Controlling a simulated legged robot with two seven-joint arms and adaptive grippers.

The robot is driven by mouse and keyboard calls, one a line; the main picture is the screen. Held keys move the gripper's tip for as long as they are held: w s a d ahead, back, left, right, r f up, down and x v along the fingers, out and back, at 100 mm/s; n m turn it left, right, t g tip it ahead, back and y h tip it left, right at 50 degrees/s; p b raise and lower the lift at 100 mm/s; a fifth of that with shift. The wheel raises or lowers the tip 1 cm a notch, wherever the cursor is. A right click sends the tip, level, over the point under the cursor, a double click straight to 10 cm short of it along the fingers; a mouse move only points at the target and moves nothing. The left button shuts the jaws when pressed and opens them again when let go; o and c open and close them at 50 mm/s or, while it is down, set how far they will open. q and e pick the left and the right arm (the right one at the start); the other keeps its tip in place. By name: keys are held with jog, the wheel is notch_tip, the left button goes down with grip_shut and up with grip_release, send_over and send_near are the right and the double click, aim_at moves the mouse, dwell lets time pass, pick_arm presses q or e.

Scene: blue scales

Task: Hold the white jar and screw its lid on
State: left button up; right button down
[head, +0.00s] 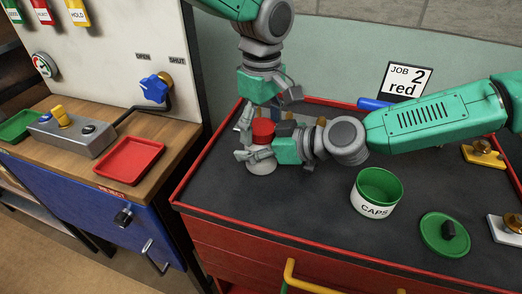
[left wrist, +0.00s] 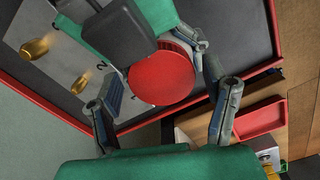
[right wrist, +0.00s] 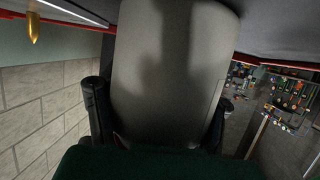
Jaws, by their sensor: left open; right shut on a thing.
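The white jar (head: 262,165) stands near the left end of the dark bench top, with the red lid (head: 263,131) at its top. How far the lid is seated cannot be told. My right gripper (head: 254,154) is shut on the jar from the side; the jar's grey-white wall (right wrist: 170,75) fills the right wrist view between the fingers. My left gripper (head: 267,109) is open just above the lid, pointing down. In the left wrist view the lid (left wrist: 160,78) shows as a red disc between the spread fingers (left wrist: 165,108), apart from both.
A white tub marked CAPS (head: 374,205), green inside, and a green disc with a black knob (head: 445,236) stand to the right. A JOB 2 red sign (head: 408,84) and a blue cylinder (head: 372,103) are behind my right arm. A red tray (head: 130,160) is on the wooden bench left.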

pick_arm(q)
jog(key=c, duration=1.2)
jog(key=m, duration=0.3)
jog(key=o, duration=1.3)
jog(key=shift+c, duration=0.2)
jog(key=shift+r, duration=2.3)
